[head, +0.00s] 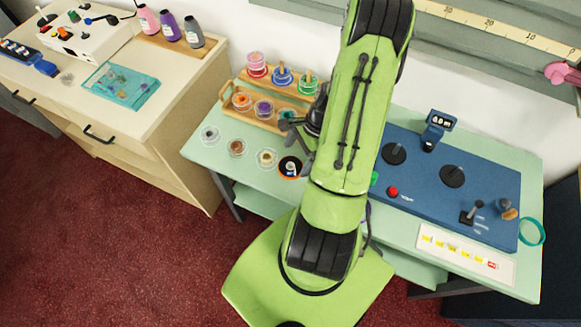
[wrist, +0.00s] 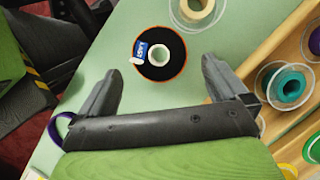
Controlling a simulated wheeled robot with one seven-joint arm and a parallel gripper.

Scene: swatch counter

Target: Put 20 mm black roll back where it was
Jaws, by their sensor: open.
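The black roll (head: 284,160) lies flat on the pale green counter (head: 215,165), at the right end of a row of loose rolls. It has an orange rim, a white core and a blue-and-white label. In the wrist view the black roll (wrist: 172,70) lies beyond and between my fingertips, with nothing held. My gripper (wrist: 160,65) is open. In the head view my gripper (head: 296,144) is beside the roll, partly hidden by my arm. The wooden rack (head: 232,84) holds several coloured rolls, including orange, purple and teal ones.
A blue panel (head: 430,180) with knobs lies to the right. A wooden cabinet (head: 175,130) stands at left. My arm hides the counter's middle.

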